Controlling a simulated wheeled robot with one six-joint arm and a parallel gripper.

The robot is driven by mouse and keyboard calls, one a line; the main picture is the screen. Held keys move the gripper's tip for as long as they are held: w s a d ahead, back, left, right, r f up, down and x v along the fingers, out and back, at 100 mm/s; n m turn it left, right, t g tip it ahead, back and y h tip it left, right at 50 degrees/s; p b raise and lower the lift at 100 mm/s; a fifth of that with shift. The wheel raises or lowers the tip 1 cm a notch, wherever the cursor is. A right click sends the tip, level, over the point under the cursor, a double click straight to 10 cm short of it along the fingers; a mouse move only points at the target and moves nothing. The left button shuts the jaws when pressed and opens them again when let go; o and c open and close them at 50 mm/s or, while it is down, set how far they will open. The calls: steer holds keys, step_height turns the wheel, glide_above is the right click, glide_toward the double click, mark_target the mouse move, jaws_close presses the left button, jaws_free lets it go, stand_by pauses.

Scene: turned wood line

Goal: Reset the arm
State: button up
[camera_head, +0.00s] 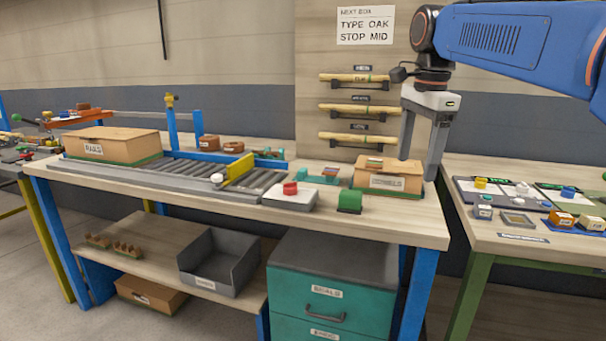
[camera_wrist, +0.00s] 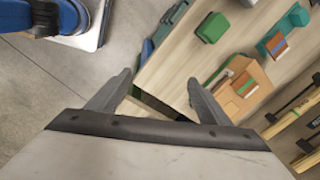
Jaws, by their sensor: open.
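My gripper (camera_head: 421,158) hangs from my blue arm at the right of the head view, with its jaws open and pointing down. It appears near the right end of the wooden workbench (camera_head: 400,222), beside the cardboard box labelled as dowels (camera_head: 398,184). In the wrist view my gripper (camera_wrist: 160,90) is open with nothing between its fingers. Beyond the fingertips there are the bench edge and the floor. The dowel box (camera_wrist: 245,88) lies right of the right finger there. I cannot tell the exact height of the fingertips above the bench.
A roller conveyor (camera_head: 190,172) with a yellow stop (camera_head: 240,170) and a box labelled rails (camera_head: 115,144) fills the bench's left. A red button unit (camera_head: 290,195) and green block (camera_head: 350,200) stand in front. A second table (camera_head: 500,235) is right. Dowel racks (camera_head: 353,108) hang behind.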

steer(key=s+d+f+n+t, duration=0.1)
steer(key=s+d+f+n, duration=0.1)
steer(key=s+f+n, duration=0.5)
steer(key=s+d+f+n+t, duration=0.2)
steer(key=s+f+n, duration=0.6)
steer(key=s+f, duration=1)
step_height(320, 180, down, 4)
steer(key=shift+d+r+n+t, duration=0.15)
steer(key=shift+n+t, duration=0.15)
